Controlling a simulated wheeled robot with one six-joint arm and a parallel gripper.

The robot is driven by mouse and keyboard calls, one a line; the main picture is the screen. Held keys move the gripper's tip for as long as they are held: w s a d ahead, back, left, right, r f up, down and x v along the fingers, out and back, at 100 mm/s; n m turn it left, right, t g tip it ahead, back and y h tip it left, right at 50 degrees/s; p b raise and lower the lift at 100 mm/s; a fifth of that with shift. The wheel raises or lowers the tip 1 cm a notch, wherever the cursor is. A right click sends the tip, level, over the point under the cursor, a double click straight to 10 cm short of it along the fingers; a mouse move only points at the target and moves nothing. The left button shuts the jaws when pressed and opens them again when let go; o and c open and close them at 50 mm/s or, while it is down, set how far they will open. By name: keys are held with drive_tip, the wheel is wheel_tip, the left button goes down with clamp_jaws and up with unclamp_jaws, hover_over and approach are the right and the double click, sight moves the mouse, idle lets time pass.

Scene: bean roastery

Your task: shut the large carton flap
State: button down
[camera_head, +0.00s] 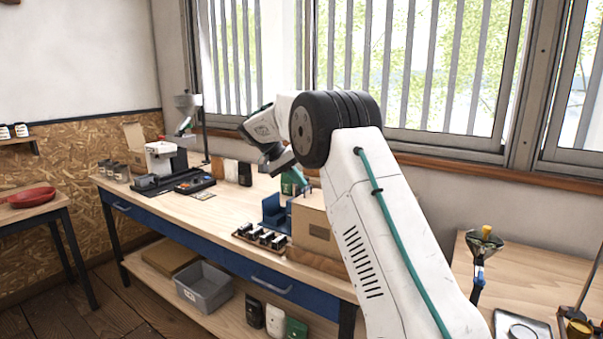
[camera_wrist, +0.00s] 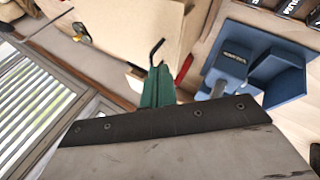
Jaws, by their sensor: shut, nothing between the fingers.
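The tan carton (camera_head: 313,232) stands at the right end of the workbench, a small dark label on its front. My arm hides its right side. In the wrist view, a broad pale carton panel (camera_wrist: 125,28), which may be the large flap, fills the upper left. I cannot tell how far it is folded. My gripper (camera_head: 307,190) is at the carton's top left edge in the head view. In the wrist view its narrow shut fingers (camera_wrist: 156,62) point towards the panel with nothing between them. I cannot tell if they touch it.
A blue holder (camera_head: 275,212) stands just left of the carton; it also shows in the wrist view (camera_wrist: 255,70). Several small dark jars (camera_head: 262,238) sit in front of it.

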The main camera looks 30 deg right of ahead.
drive_tip(key=shift+f, duration=0.4)
drive_tip(key=shift+a+f, duration=0.1)
drive_tip(key=w+a+r, duration=0.7)
drive_tip(key=a, duration=0.1)
drive_tip(key=shift+r, duration=0.3)
idle(0.6)
